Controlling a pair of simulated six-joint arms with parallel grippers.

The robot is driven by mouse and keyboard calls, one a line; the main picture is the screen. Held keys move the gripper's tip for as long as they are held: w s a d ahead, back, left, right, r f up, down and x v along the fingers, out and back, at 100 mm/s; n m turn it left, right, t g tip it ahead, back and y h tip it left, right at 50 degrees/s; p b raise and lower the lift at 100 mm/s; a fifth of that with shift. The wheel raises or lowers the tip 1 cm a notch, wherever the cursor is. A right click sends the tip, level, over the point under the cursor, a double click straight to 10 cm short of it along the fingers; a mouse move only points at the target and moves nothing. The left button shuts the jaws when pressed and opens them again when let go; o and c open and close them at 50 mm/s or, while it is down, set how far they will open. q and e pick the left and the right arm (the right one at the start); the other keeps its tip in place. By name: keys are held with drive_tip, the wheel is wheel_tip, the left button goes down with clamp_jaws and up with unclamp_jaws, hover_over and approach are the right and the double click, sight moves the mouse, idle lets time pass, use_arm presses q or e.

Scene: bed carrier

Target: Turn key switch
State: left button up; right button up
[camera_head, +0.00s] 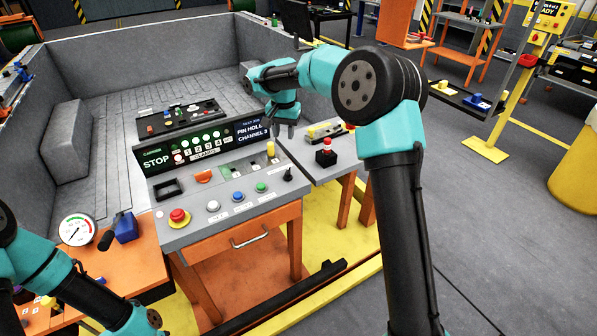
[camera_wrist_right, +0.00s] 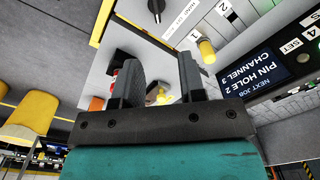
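The grey control console (camera_head: 215,222) stands in the middle of the head view, with buttons, small toggles and a sign. No part of it can be clearly told as the key switch. A yellow upright knob (camera_head: 270,150) stands near its back right corner; it also shows in the right wrist view (camera_wrist_right: 207,51). My right gripper (camera_head: 282,129) points down beyond the console's right back corner. Its two fingers (camera_wrist_right: 158,82) are apart, with nothing visibly clamped; small yellow parts show behind them. My left gripper is out of frame.
A side table (camera_head: 347,160) right of the console holds a black box with a red top (camera_head: 326,154) and a yellow part (camera_head: 325,129). A red button (camera_head: 179,217) is at the console's front left. A gauge (camera_head: 76,229) stands at left.

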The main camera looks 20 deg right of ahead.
sight(287, 170)
drive_tip(key=shift+d+r, duration=0.3)
drive_tip(key=shift+d, duration=0.15)
wheel_tip(287, 170, down, 18)
drive_tip(key=shift+r, duration=0.25)
idle(0.4)
clamp_jaws()
idle(0.3)
